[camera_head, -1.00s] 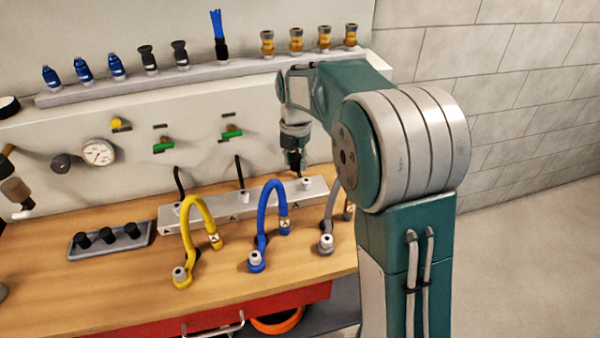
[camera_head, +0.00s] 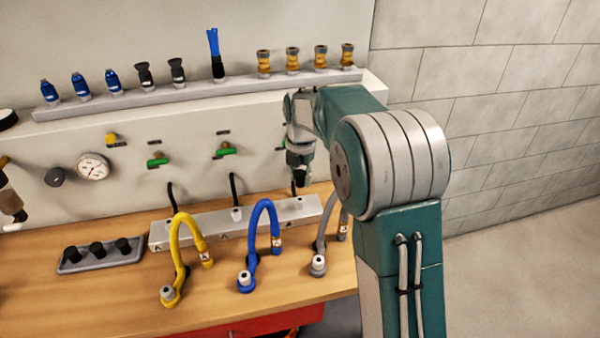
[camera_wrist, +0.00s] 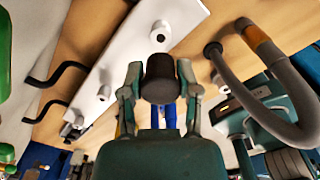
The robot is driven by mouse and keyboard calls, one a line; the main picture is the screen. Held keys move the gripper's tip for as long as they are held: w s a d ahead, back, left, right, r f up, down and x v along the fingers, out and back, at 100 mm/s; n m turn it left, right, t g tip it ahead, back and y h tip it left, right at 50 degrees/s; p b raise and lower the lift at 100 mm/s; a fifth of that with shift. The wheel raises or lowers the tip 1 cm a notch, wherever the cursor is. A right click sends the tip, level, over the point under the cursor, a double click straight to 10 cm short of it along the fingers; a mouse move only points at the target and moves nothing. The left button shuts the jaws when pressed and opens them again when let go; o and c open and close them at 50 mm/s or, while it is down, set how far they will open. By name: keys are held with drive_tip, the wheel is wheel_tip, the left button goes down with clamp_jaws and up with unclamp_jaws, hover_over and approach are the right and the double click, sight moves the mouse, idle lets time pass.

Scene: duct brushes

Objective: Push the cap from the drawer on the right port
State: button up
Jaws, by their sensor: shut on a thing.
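My gripper (camera_wrist: 160,82) is shut on a black cap (camera_wrist: 160,75), which sits between its two fingers in the wrist view. In the head view my gripper (camera_head: 300,178) points down over the right end of the grey manifold (camera_head: 210,226). The right port (camera_head: 297,204), a short white stub, is just below it. In the wrist view the right port (camera_wrist: 160,32) shows apart from the cap in the picture; the height gap is hard to tell. The red drawer (camera_head: 265,322) shows only in part below the bench edge.
Yellow (camera_head: 176,240), blue (camera_head: 258,225) and grey (camera_head: 325,235) hoses arch in front of the manifold, the grey one close to my gripper. A grey tray with three black caps (camera_head: 97,250) lies at left. Valves, a gauge (camera_head: 92,167) and a shelf of fittings are behind.

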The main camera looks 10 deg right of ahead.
sight(300, 199)
drive_tip(key=shift+a+f, duration=0.1)
drive_tip(key=shift+f, duration=2.05)
drive_tip(key=shift+f, duration=0.45)
idle(0.5)
drive_tip(key=o, duration=1.1)
wheel_tip(300, 199, up, 12)
drive_tip(key=shift+f, duration=0.1)
